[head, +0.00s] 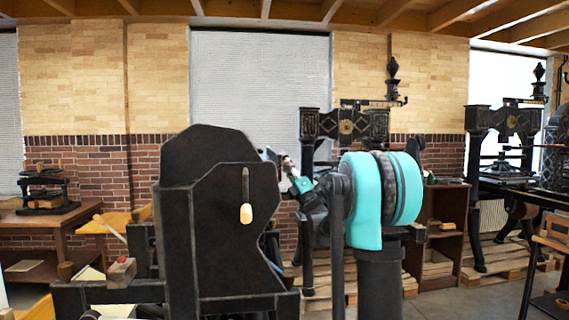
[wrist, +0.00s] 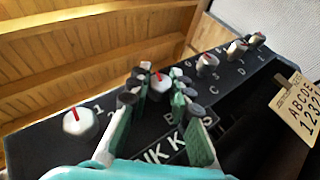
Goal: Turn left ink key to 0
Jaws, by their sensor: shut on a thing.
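In the wrist view a black panel (wrist: 60,145) carries a row of white ink keys with red pointer marks and white lettering, part of which reads "INK K". My gripper (wrist: 155,92) has its green-padded fingers on both sides of one white key (wrist: 159,88) and is shut on it. Its red mark points up and slightly left in the picture. Another white key (wrist: 80,122) is apart at the left, beside the digit 1. The number scale around the held key is mostly hidden by the fingers. In the head view my gripper (head: 297,184) is partly hidden behind the dark press (head: 225,220).
Further keys (wrist: 207,65) continue up and right along the panel, near my fingers. A tan card with letters and digits (wrist: 299,107) is at the right. In the head view other presses (head: 500,125) stand behind, and a workbench (head: 45,217) is at the left.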

